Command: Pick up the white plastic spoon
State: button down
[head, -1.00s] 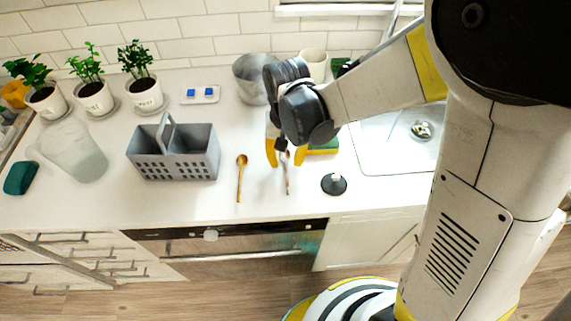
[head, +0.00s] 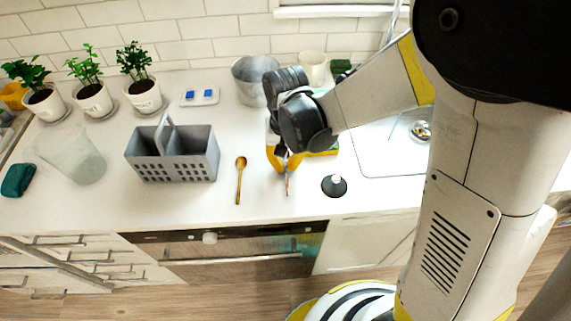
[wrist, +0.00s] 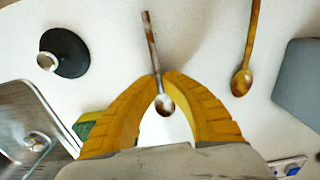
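The pale, shiny spoon (wrist: 150,42), streaked with brown, lies between the yellow fingertips of my gripper (wrist: 161,78) in the wrist view. The fingers are closed in on its neck, with its bowl on the palm side and its handle pointing away. In the head view my gripper (head: 286,166) is low over the counter and the spoon's handle (head: 287,188) sticks out toward the front edge. The upper part of the spoon is hidden there. I cannot tell whether it is clear of the counter.
A brown wooden spoon (head: 239,182) lies to the left, beside a grey caddy (head: 180,168). A black round stopper (head: 333,186) lies to the right, near the sink (head: 385,150). A yellow-green sponge (head: 325,150) and a metal pot (head: 250,82) are behind. The front counter strip is free.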

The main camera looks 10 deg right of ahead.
aim_at(285, 166)
notch_tip(285, 166, up, 4)
jog(key=shift+r+p, duration=0.1)
jog(key=shift+p, duration=0.85)
jog(key=d+r+p, duration=0.1)
jog(key=d+r, duration=0.2)
jog(key=d, duration=0.2)
jog(key=w+d+r+p, duration=0.1)
jog(key=d+r+p, duration=0.1)
jog(key=d, duration=0.4)
jog(key=shift+w+d+r, duration=0.25)
jog(key=shift+d+r, duration=0.05)
jog(key=shift+r, duration=0.45)
